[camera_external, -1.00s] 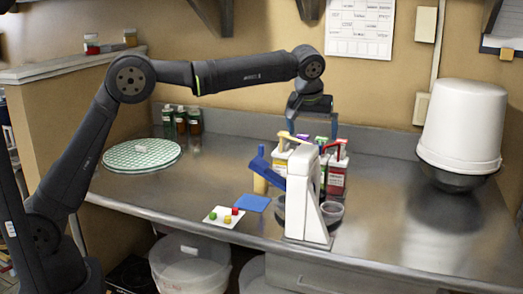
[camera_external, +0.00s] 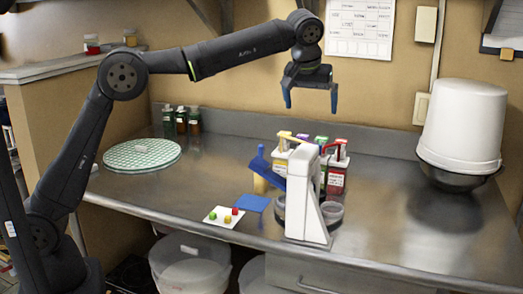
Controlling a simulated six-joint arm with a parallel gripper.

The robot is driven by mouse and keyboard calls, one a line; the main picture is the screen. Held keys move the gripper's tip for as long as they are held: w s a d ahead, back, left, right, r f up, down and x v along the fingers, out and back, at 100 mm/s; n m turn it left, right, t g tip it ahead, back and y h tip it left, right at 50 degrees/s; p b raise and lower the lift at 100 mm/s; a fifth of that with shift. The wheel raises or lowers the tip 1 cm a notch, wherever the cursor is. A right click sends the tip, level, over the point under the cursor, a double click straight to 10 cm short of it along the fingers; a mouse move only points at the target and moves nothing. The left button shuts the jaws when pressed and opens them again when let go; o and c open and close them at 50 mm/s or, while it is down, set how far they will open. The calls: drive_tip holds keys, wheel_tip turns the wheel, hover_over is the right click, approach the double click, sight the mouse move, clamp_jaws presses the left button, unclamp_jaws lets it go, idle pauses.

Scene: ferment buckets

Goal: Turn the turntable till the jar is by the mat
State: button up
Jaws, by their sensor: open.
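The blue mat (camera_external: 257,203) lies flat near the front edge of the counter. I cannot tell which thing is the jar. I cannot clearly make out the turntable; a round green-and-white meshed disc (camera_external: 127,160) lies on the counter at the left, with a small pale thing on it. My gripper (camera_external: 311,103) is open and empty, pointing down, in the air above the bottles.
Dark bottles (camera_external: 181,122) stand at the back. A white bucket (camera_external: 462,125) sits upside down at right.

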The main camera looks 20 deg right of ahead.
drive_tip(key=shift+s+a+r, duration=0.15)
drive_tip(key=shift+r, duration=0.35)
drive_tip(key=c, duration=1.4)
drive_tip(key=w+a+m+g+h, duration=0.1)
drive_tip(key=w+a+m+g, duration=0.15)
drive_tip(key=w+m, duration=0.45)
drive_tip(key=shift+c, duration=0.2)
drive_tip(key=d+f, duration=0.2)
drive_tip(key=f, duration=0.3)
drive_tip(key=s+d+f+m, duration=0.1)
drive_tip(key=d+f, duration=0.1)
drive_tip(key=f, duration=0.3)
drive_tip(key=d+f+m, duration=0.1)
drive_tip(key=d+f, duration=0.2)
drive_tip(key=f, duration=0.2)
drive_tip(key=shift+s+g, duration=0.35)
clamp_jaws()
